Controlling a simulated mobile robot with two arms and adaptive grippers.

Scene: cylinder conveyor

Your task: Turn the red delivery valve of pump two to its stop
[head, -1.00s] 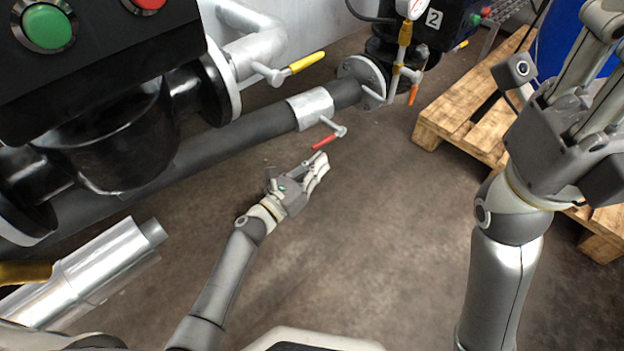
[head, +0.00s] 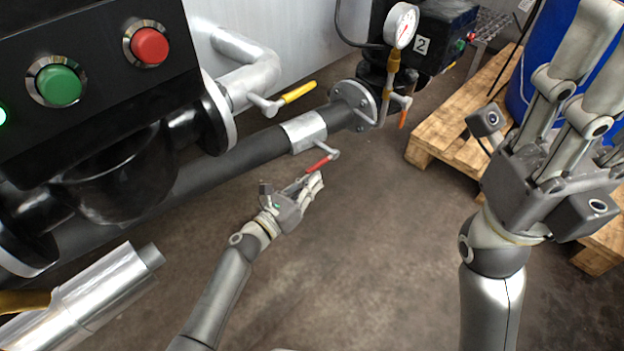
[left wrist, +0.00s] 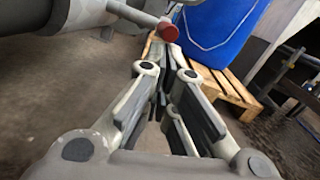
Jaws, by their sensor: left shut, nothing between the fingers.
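The red valve lever (head: 320,163) sticks out from a silver sleeve (head: 304,132) on the dark pipe. Its end also shows in the left wrist view (left wrist: 168,32), above and beyond the fingertips. My left gripper (head: 316,183) is shut and empty, just below the lever in the head view. Whether they touch I cannot tell. Pump two, with its "2" label (head: 422,45), stands at the back. My right gripper (head: 590,55) is raised at the right; its fingertips are cut off or overlap, so its opening is unclear.
Near pump two are a gauge (head: 402,25) and an orange lever (head: 405,118). A yellow lever (head: 298,91) sits on a nearer pipe. A wooden pallet (head: 440,140) and a blue drum (head: 545,50) are at the right. The floor right of my left gripper is clear.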

